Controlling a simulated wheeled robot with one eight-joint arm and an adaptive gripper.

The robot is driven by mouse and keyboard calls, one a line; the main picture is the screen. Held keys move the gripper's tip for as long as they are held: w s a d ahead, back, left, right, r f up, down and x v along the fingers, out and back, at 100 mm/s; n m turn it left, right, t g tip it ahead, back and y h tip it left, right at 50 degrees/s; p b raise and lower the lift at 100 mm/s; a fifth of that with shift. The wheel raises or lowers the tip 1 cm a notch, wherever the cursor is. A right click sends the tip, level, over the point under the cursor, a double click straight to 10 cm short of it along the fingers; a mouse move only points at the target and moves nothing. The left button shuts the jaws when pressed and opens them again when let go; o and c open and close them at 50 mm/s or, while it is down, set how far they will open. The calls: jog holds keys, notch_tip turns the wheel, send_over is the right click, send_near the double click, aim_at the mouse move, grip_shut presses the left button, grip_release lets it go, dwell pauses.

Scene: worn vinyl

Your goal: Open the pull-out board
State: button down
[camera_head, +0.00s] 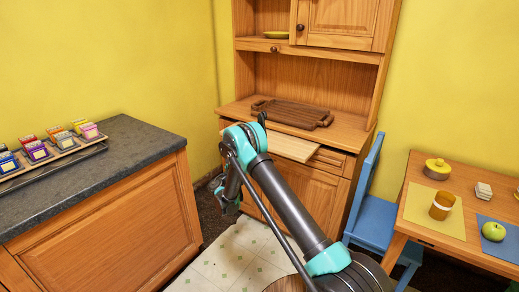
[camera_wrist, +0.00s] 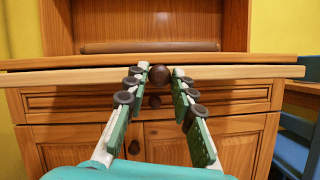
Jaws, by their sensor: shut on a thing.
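The pull-out board (camera_head: 285,145) is a pale wooden slab that sticks out partway from under the counter of the wooden hutch. In the wrist view its front edge (camera_wrist: 235,73) runs across the picture, with a round dark knob (camera_wrist: 158,75) at the middle. My gripper (camera_wrist: 158,79) has its two fingers on either side of this knob, shut on it. In the head view my arm hides the gripper's fingertips and part of the board's front.
The hutch (camera_head: 345,133) holds a dark slatted tray (camera_head: 292,113). A drawer (camera_wrist: 225,98) and doors sit below the board. A blue chair (camera_head: 373,215) and a table (camera_head: 462,222) stand right; a dark-topped counter (camera_head: 110,160) stands left. Tiled floor (camera_head: 240,262) shows between.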

jog(key=shift+s+a, duration=0.55)
jog(key=shift+s, duration=0.2)
jog(key=c, duration=1.3)
grip_release()
jog(key=shift+o, duration=0.2)
jog(key=v, duration=1.2)
jog(key=shift+w, duration=0.1)
